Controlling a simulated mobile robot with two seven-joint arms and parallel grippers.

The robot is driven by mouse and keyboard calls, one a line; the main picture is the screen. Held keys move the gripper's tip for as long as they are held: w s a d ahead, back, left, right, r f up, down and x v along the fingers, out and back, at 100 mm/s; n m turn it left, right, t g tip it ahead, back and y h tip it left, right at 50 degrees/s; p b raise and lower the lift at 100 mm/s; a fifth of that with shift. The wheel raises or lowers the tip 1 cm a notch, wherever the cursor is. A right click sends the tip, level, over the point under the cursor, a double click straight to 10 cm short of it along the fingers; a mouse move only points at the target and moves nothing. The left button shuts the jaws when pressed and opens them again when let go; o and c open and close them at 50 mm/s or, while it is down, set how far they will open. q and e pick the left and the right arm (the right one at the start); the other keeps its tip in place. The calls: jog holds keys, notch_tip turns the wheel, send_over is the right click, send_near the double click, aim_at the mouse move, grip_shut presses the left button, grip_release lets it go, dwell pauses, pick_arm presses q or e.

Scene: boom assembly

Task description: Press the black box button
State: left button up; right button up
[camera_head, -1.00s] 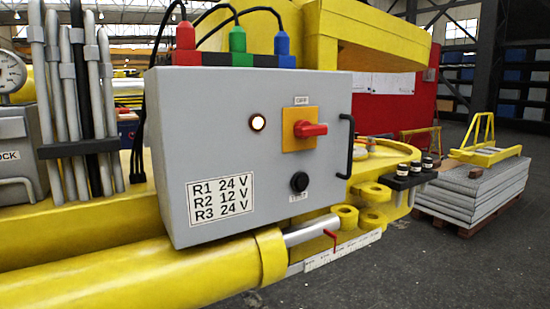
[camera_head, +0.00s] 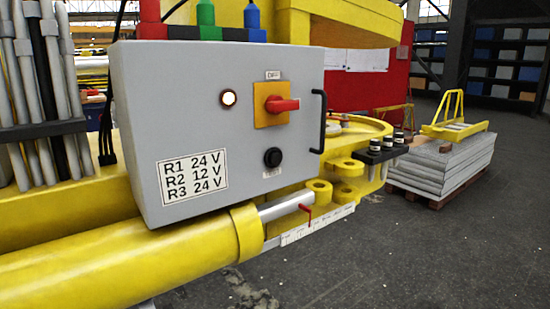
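A grey control box (camera_head: 180,110) stands on the yellow boom, its front face turned toward me. The round black button (camera_head: 273,157) sits at the lower right of that face, with a small label under it. Above it is a red rotary switch (camera_head: 283,104) on a yellow-orange plate, its handle pointing right. A round lamp (camera_head: 228,98) left of the switch is lit. A white label on the face reads R1 24 V, R2 12 V, R3 24 V. Neither of my grippers shows in the view.
A black handle (camera_head: 318,121) runs down the box's right side. Red, green and blue plugs with cables top the box. A yellow cylinder (camera_head: 120,265) lies below it. A pallet of stacked grey sheets (camera_head: 440,165) stands at right, and the floor in front of it is clear.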

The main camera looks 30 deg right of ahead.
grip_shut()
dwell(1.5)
